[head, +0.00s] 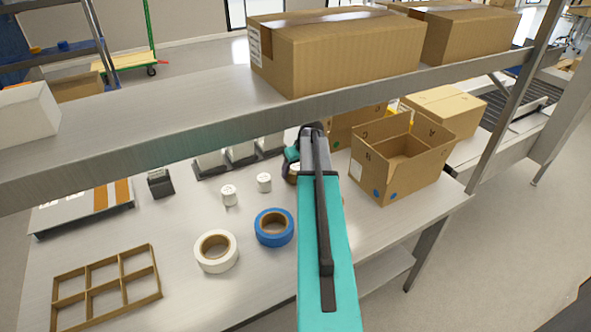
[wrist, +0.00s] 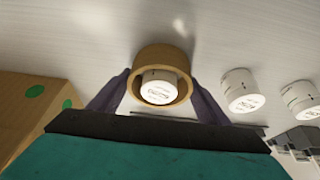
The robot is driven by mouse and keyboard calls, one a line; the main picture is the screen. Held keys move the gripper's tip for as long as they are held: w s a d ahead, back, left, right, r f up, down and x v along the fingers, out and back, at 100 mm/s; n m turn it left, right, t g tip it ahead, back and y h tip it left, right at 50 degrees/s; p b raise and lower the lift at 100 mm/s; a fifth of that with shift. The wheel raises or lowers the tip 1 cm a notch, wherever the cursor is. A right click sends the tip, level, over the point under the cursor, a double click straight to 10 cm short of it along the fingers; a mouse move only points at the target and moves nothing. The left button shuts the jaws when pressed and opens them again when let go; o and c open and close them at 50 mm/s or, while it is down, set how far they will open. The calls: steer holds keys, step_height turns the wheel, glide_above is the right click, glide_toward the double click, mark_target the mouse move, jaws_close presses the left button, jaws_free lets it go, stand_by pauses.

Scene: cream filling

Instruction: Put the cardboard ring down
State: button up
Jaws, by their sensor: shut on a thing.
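The cardboard ring (wrist: 147,57) is brown and sits between the two fingers of my gripper (wrist: 160,82) in the wrist view. My gripper is shut on its outer sides. A white cylinder (wrist: 158,92) with a printed label shows inside the ring's opening, so the ring appears to be around it. I cannot tell whether the ring touches the bench. In the head view my gripper (head: 298,160) is over the bench, left of the open box, and my arm mostly hides the ring. Two more white cylinders (head: 228,195) (head: 264,182) stand to its left.
The open cardboard box (head: 375,174) stands close on the right. A blue tape roll (head: 274,227), a white tape roll (head: 215,251) and a wooden divider tray (head: 105,287) lie on the bench. A metal shelf (head: 190,110) with boxes crosses above. Bare bench shows at the front.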

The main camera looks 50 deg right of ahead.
steer(key=shift+f, duration=0.15)
steer(key=o, duration=1.1)
steer(key=b+v, duration=0.1)
steer(key=v, duration=1.1)
steer(key=shift+b, duration=0.4)
stand_by(0.3)
